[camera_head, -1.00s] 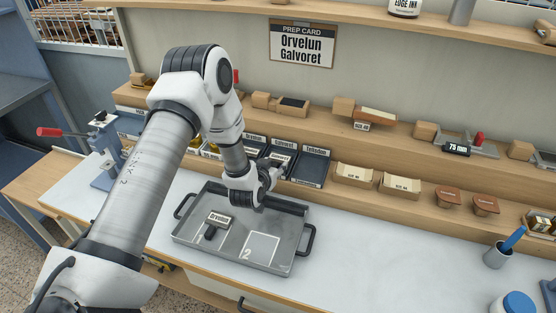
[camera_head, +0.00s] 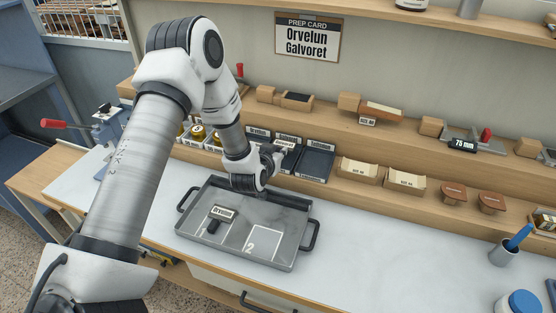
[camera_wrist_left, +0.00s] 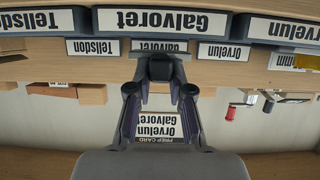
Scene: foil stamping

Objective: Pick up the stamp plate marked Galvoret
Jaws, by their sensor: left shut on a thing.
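My left gripper (camera_head: 277,155) is at the Galvoret slot on the lower shelf, behind the tray. Its fingers are shut (camera_wrist_left: 160,68) in the left wrist view, where the picture is upside down. They are at a Galvoret label (camera_wrist_left: 160,46) and cover part of it. The Galvoret stamp plate in their grip is mostly hidden by the gripper and wrist. A larger Galvoret label (camera_wrist_left: 162,21) lies between the Tellsdon and Orvelun labels. The metal tray (camera_head: 290,262) holds an Orvelun stamp plate (camera_head: 222,213) on its left side. My right gripper is out of view.
The Tellsdon slot (camera_head: 315,163) beside the gripper looks empty. Boxes (camera_head: 358,171) and brown blocks stand on the shelf to the right. The prep card (camera_head: 308,38) hangs on the wall. The tray's right part, marked 2, is clear.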

